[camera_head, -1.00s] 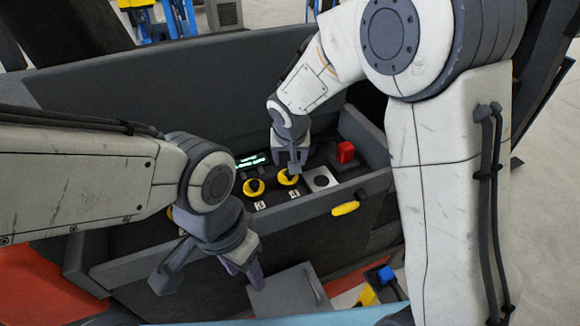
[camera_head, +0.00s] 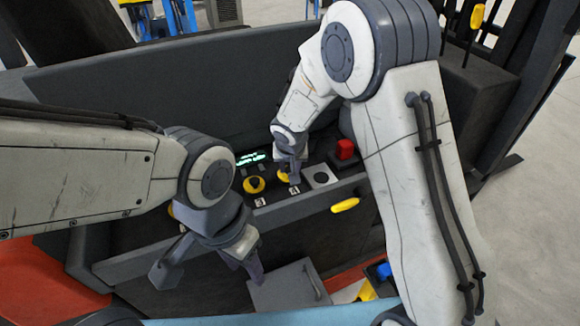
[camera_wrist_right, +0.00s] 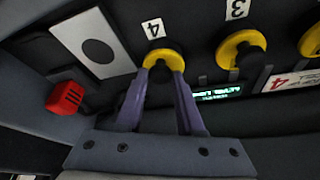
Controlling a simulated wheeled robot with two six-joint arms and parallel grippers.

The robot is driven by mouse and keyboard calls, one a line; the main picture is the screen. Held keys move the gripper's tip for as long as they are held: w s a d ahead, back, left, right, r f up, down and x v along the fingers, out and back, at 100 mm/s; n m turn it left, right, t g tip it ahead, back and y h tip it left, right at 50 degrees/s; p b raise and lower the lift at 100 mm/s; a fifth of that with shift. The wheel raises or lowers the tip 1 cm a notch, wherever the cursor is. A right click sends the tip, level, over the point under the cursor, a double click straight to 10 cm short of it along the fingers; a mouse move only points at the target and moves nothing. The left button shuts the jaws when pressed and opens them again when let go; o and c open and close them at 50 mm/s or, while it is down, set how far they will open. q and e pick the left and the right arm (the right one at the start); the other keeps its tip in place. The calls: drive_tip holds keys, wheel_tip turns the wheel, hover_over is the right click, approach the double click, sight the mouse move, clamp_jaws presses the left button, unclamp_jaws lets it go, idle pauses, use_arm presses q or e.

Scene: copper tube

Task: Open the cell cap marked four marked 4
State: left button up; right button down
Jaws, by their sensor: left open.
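The cell cap marked 4 is a yellow ring with a dark knob, in the head view (camera_head: 283,176) partly hidden by my right gripper (camera_head: 290,178). Its white label 4 (camera_head: 295,190) lies in front of it. In the right wrist view, the cap (camera_wrist_right: 163,58) sits between the tips of my right gripper (camera_wrist_right: 162,73), one finger on each side of the knob. Whether the fingers press on it cannot be told. My left gripper (camera_head: 208,275) is open and empty in front of the panel's near wall, left of the grey box.
The yellow cap marked 3 (camera_head: 254,185) is just left of cap 4. A plate with a dark circle (camera_head: 320,177) and a red block (camera_head: 345,149) lie to the right. A lit display (camera_head: 250,158) is behind. A grey box (camera_head: 285,288) stands below the panel.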

drive_tip(key=shift+w+a+r+g+h+p, duration=0.15)
drive_tip(key=shift+w+r+g+p, duration=0.45)
drive_tip(key=shift+p, duration=2.2)
drive_tip(key=shift+w+a+r+g+h+p, duration=0.25)
drive_tip(key=shift+g+p, duration=0.65)
drive_tip(key=shift+p, duration=1.9)
drive_tip(key=shift+d+r, duration=0.1)
drive_tip(key=shift+w+g+h, duration=0.3)
drive_tip(key=shift+w+g, duration=0.1)
drive_tip(key=shift+g, duration=0.3)
drive_tip(key=shift+w+a+n+g+b, duration=0.2)
drive_tip(key=shift+w+n+g+b, duration=0.15)
drive_tip(key=shift+g, duration=0.35)
drive_tip(key=shift+w+a+r+g+h+b, duration=0.15)
drive_tip(key=shift+w+g+h+b, duration=0.15)
drive_tip(key=shift+b, duration=0.15)
drive_tip(key=shift+r, duration=0.15)
drive_tip(key=c, duration=0.5)
unclamp_jaws()
